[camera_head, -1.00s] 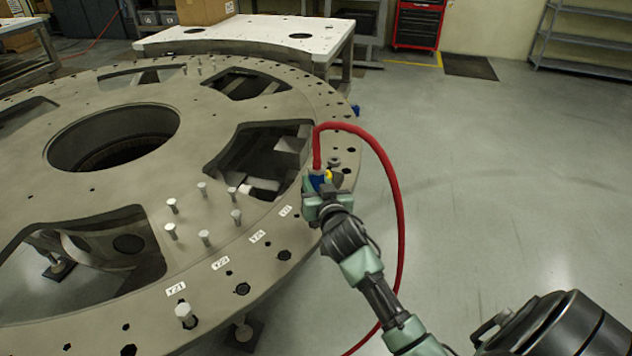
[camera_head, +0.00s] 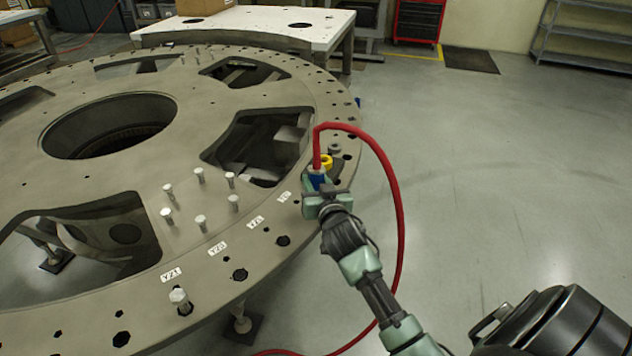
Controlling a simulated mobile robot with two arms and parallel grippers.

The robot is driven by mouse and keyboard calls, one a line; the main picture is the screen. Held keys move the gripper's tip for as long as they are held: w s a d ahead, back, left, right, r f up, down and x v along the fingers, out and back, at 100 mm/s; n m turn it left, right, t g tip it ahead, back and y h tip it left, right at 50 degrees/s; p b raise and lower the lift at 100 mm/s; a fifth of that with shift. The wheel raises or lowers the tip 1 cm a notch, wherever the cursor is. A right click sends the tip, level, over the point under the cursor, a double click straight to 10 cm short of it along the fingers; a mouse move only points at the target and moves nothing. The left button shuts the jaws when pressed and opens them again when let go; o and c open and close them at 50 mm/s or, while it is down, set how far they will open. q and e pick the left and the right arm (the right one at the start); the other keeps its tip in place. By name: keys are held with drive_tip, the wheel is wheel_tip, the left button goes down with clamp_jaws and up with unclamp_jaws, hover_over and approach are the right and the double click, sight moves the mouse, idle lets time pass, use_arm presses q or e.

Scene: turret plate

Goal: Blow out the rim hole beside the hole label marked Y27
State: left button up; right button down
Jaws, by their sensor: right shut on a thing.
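The turret plate (camera_head: 90,183) is a large grey ring with holes along its rim. Small white labels lie along the near rim: one reads Y21 (camera_head: 171,274), then Y23 (camera_head: 218,248) and Y25 (camera_head: 255,222). The label furthest along (camera_head: 284,197), just left of my right gripper, is too small to read surely. My right gripper (camera_head: 322,196) is shut on a blue air tool (camera_head: 317,181) with a red hose (camera_head: 392,190) looping from its top. It is over the rim; the tool's tip and any hole beneath are hidden. My left gripper is out of view.
A yellow ring-like part (camera_head: 327,161) and a small grey part (camera_head: 334,149) sit on the rim just beyond the tool. Several bolts (camera_head: 200,222) stand upright on the plate. A white table (camera_head: 250,22) is behind. The floor at right is clear.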

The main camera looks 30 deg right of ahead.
sight(316, 162)
drive_tip(key=shift+f+b, duration=0.55)
drive_tip(key=shift+f, duration=0.15)
idle(0.8)
drive_tip(key=shift+s+f, duration=0.1)
drive_tip(key=shift+f, duration=0.2)
idle(0.9)
wheel_tip(316, 162, up, 9)
drive_tip(key=p, duration=0.8)
drive_tip(key=shift+f, duration=0.15)
